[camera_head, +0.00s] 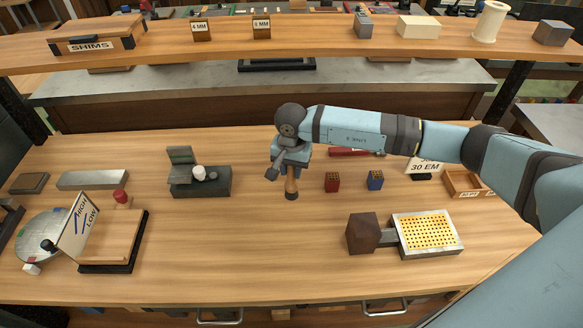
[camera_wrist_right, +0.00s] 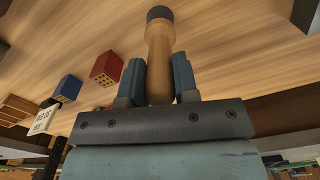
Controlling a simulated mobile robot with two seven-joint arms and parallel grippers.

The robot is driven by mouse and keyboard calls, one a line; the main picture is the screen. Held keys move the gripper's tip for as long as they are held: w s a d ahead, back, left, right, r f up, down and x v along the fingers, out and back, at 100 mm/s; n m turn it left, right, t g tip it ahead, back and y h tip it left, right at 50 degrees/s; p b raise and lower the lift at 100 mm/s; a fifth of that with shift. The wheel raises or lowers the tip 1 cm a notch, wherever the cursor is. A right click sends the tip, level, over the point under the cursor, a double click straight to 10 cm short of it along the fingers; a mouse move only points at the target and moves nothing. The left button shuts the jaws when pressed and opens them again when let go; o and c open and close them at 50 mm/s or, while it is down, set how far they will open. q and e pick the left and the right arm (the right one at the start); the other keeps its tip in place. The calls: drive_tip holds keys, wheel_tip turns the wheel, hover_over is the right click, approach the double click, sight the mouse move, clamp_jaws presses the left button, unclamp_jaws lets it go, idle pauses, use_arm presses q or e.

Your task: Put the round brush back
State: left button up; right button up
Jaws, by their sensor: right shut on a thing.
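The round brush (camera_head: 291,186) has a tan wooden handle and a dark round end. In the head view it hangs upright below my right gripper (camera_head: 290,165), above the middle of the workbench. The right wrist view shows the brush (camera_wrist_right: 159,55) between the two blue fingers of the right gripper (camera_wrist_right: 159,80), which is shut on it. Its dark end points away from the gripper. I cannot tell from these views whether that end touches the bench. The left gripper is not in view.
A red block (camera_head: 332,181) and a blue block (camera_head: 375,180) with holes stand right of the brush. A dark fixture (camera_head: 200,182) is to the left. A yellow perforated plate (camera_head: 428,232) lies front right. A shelf (camera_head: 330,45) runs behind. The front middle of the bench is clear.

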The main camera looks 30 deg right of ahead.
drive_tip(key=o, duration=0.9)
drive_tip(key=shift+c, duration=0.2)
drive_tip(key=shift+r+p, duration=0.3)
drive_tip(key=shift+p, duration=0.1)
wheel_tip(320, 180, up, 11)
drive_tip(key=shift+f+b, duration=0.2)
drive_tip(key=shift+b, duration=0.35)
drive_tip(key=shift+r, duration=0.55)
